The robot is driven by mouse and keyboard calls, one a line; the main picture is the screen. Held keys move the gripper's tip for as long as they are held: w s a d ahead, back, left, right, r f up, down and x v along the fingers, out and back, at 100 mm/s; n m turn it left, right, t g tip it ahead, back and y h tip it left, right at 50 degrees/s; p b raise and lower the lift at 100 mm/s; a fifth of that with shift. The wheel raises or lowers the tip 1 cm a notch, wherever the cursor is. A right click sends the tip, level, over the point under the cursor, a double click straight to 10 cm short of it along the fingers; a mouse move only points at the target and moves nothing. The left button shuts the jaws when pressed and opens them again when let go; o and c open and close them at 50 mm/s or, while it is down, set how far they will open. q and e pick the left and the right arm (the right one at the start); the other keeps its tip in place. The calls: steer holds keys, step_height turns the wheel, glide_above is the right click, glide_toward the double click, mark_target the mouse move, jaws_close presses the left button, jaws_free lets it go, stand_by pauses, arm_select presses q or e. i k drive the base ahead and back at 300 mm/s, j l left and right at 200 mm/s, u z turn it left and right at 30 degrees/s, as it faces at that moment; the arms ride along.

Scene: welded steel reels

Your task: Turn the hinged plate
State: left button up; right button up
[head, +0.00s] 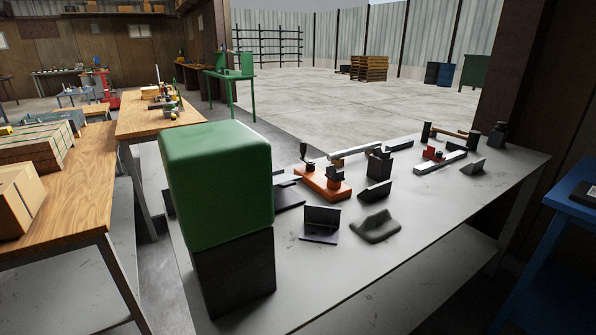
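A small dark plate piece (321,223) stands on the grey metal table (390,285), with one flat part lying down and one part standing up at its back. It may be the hinged plate, but I cannot make out a hinge. A similar dark angled piece (375,191) sits behind it to the right. A flat dark plate (289,196) is partly hidden behind a large green block. Neither of my grippers is in view.
The green block (215,185) on a dark base (234,275) fills the table's near left. A grey lump (375,228), an orange-based fixture (318,184) and a pale bar fixture (440,161) stand on the table. Its front right is clear. A wooden table (85,190) is at left.

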mark_target(282, 180)
steer(key=i+l+u, duration=0.35)
steer(key=l, duration=0.55)
steer(key=i+l+u, duration=0.1)
steer(key=l+u, duration=0.25)
steer(key=l, duration=0.55)
steer(key=l+u, duration=0.35)
steer(key=l, duration=0.6)
